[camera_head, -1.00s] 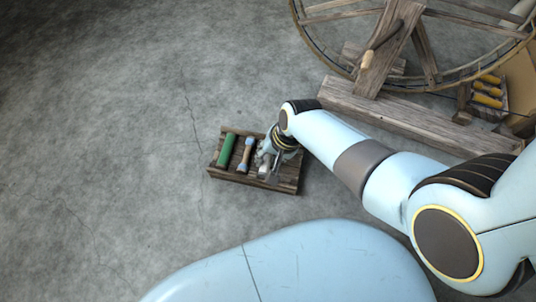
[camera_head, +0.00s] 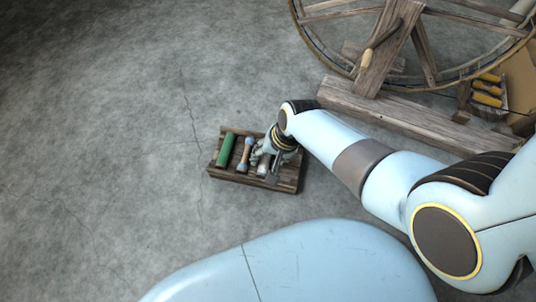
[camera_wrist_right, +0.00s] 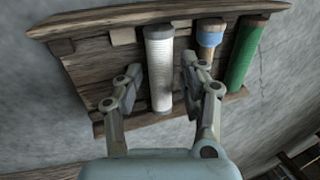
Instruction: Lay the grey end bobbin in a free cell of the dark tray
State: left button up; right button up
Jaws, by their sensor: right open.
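The dark wooden tray (camera_head: 284,183) sits on the floor, with slats dividing it into cells. The pale grey ribbed bobbin (camera_wrist_right: 160,72) lies lengthwise in a cell of it, beside the blue-ended wooden bobbin (camera_wrist_right: 210,38). A green bobbin (camera_wrist_right: 246,52) lies in the outer cell past that one. My right gripper (camera_wrist_right: 162,82) is open, with one finger on each side of the grey bobbin; whether they touch it I cannot tell. In the head view my right gripper (camera_head: 264,159) is over the tray and partly covers its cells. My left gripper is not in view.
A large spoked wooden wheel stands on a heavy beam (camera_head: 420,122) at the upper right. Several yellow-wound bobbins (camera_head: 487,90) are in a holder at the far right. The floor (camera_head: 90,150) left of the tray is clear.

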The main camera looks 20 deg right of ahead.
jog(key=shift+r, duration=0.1)
jog(key=v, duration=1.2)
